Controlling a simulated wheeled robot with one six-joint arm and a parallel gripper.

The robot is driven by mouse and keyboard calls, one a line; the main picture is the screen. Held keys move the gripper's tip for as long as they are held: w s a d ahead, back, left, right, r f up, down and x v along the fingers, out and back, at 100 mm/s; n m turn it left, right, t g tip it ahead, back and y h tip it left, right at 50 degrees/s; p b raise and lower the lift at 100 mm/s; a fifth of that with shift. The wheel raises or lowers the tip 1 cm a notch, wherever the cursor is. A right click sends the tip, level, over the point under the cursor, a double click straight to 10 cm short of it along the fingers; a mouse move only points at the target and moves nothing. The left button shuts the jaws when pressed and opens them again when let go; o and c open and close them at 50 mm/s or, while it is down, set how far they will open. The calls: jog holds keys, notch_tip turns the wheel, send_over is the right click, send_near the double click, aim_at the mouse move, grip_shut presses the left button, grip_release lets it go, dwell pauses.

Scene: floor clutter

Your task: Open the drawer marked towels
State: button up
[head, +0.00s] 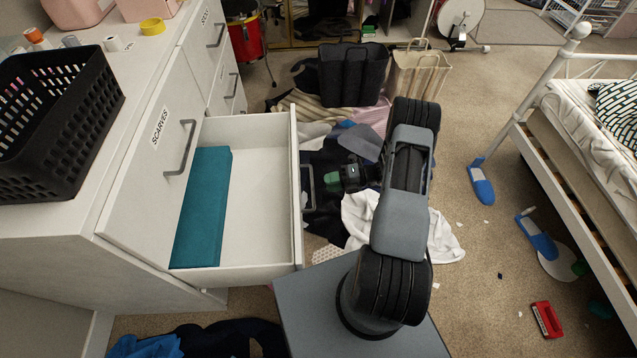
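A white drawer (267,207) stands pulled out from the white dresser (65,240), below the closed drawer marked SCARVES (150,165). A teal folded or box-like item (203,208) lies in it along the dresser side; the rest of its floor is bare. Its outer face is turned away from the camera, so no label on it can be read. Its dark handle (308,188) sticks out on the right. My gripper (331,181) is at the end of my arm, just right of that handle. Whether its fingers touch the handle or are open is too small to tell.
A black basket (55,120) and a yellow tape roll (152,26) sit on the dresser top. Clothes (352,215) litter the floor beyond my base. A white bed frame (565,170) is at right; carpet between holds blue-and-grey items (481,186).

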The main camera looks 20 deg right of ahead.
jog(key=v, duration=0.7)
jog(key=shift+p, duration=0.45)
jog(key=shift+s, duration=0.1)
jog(key=s+a+r+n+g+h+p, duration=0.1)
jog(key=a+r+n+g+h+p, duration=0.15)
jog(key=r+n+p, duration=0.6)
jog(key=s+a+r+n+g+h+p, duration=0.1)
jog(key=a+r+n+h, duration=0.2)
jog(key=r, duration=1)
jog(key=a+r+n+g+h+p, duration=0.25)
jog(key=r+n+p, duration=0.25)
jog(key=r+n, duration=0.45)
jog(key=s+a+r+n+t+h+p, duration=0.1)
jog(key=s+r+n+t+h+p, duration=0.1)
jog(key=r+n, duration=0.4)
jog(key=s+a+r+n+t+h+p, duration=0.1)
jog(key=s+r+n+p, duration=0.4)
jog(key=r, duration=0.6)
jog(key=s+a+r+n+t+h+p, duration=0.2)
jog(key=r+n+p, duration=0.4)
jog(key=r, duration=0.3)
jog(key=shift+s+a+r+n+t+h, duration=0.35)
jog(key=shift+s+a+n+h, duration=0.3)
jog(key=shift+s+h, duration=0.35)
jog(key=shift+w+a, duration=0.1)
jog(key=shift+w, duration=0.05)
